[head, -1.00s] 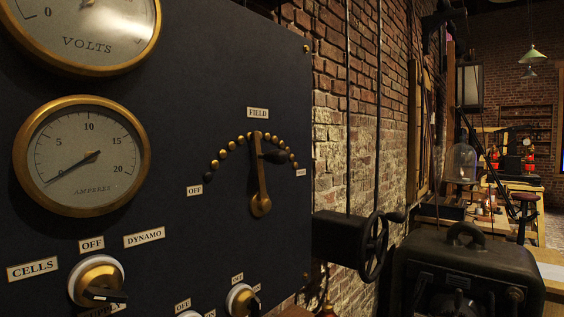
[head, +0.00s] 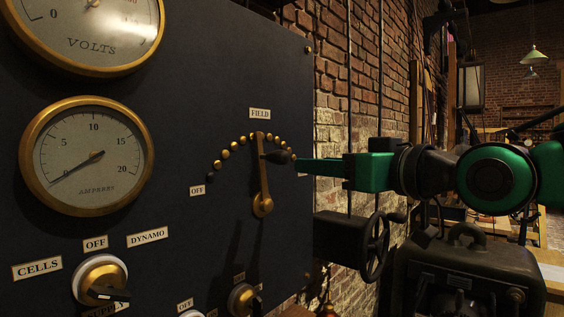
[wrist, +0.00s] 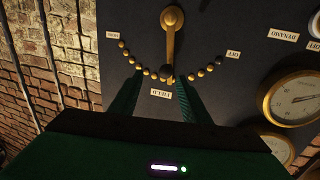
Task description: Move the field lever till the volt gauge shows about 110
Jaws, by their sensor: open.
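The field lever (head: 262,185) is a brass arm on the dark panel, pivoted at its lower end and pointing nearly straight up at an arc of brass studs. Its dark knob (head: 276,157) sticks out toward the right. My gripper (head: 298,162) is open at the knob, coming from the right. In the upside-down wrist view the lever (wrist: 170,45) lies between my two green fingers (wrist: 160,84); contact cannot be told. The volt gauge (head: 88,65) is cut off at the top left, so its reading cannot be seen.
The ampere gauge (head: 88,190) has its needle near 0. Below are the supply knob (head: 100,280) and a smaller brass knob (head: 243,299). A black handwheel (head: 373,248) and a dark machine (head: 465,275) stand right of the panel, under my arm.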

